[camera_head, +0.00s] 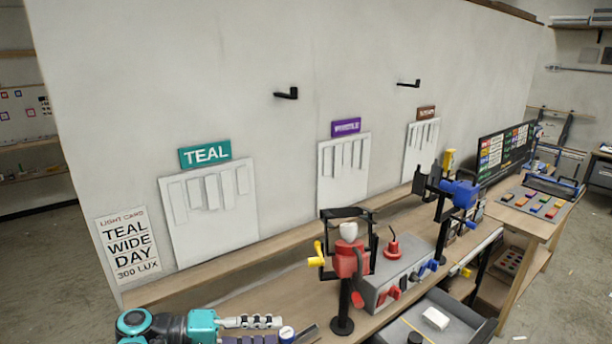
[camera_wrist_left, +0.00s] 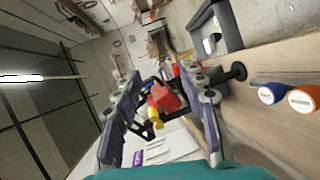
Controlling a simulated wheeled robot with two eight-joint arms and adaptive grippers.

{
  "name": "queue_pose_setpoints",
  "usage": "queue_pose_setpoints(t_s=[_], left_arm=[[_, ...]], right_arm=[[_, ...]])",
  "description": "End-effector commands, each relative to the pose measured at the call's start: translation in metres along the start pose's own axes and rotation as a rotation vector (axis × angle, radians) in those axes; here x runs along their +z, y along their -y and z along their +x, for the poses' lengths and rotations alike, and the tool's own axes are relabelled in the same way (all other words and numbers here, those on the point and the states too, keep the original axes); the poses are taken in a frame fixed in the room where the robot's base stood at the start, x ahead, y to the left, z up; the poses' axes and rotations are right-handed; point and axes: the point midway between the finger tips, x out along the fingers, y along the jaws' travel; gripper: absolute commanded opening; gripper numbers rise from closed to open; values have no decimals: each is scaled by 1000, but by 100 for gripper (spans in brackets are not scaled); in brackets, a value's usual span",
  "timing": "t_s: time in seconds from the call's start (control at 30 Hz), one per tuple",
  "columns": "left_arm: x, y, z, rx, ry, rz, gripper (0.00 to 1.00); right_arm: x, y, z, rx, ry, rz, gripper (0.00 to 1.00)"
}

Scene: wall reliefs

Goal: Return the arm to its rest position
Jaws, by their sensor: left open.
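My left arm is teal and comes in at the bottom left of the head view. Its gripper (camera_head: 278,331) is low at the front of the bench and points right. In the left wrist view the two fingers of this gripper (camera_wrist_left: 163,75) are spread apart, with nothing held between them. A red lamp with a black frame and yellow knob (camera_head: 347,262) stands beyond the fingertips, apart from them. It also shows between the fingers in the left wrist view (camera_wrist_left: 165,97). My right gripper is in neither view.
A grey control box (camera_head: 395,275) and a blue lamp (camera_head: 458,192) stand farther right on the bench. A grey tray (camera_head: 465,318) is at the front. Blue (camera_wrist_left: 270,94) and orange (camera_wrist_left: 303,98) capped cylinders stand near the gripper. White relief panels (camera_head: 210,215) hang on the wall.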

Motion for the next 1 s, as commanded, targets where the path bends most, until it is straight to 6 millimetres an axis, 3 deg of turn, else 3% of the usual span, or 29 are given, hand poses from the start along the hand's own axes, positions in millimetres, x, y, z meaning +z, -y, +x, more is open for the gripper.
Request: queue_pose_setpoints(t_s=[0.17,0.37,0.5,0.63,0.8,1.0], left_arm=[[20,26,15,-173,-27,-12,41],[54,75,18,-466,-88,19,41],[82,124,-3,-753,-160,121,41],[99,156,-34,-982,-226,266,41],[105,174,-65,-1166,-287,439,41],[105,176,-78,-1234,-311,517,41]], right_arm=[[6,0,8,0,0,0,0],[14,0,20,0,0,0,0],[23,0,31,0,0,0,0],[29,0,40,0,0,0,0],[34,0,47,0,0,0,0],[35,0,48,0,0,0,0]])
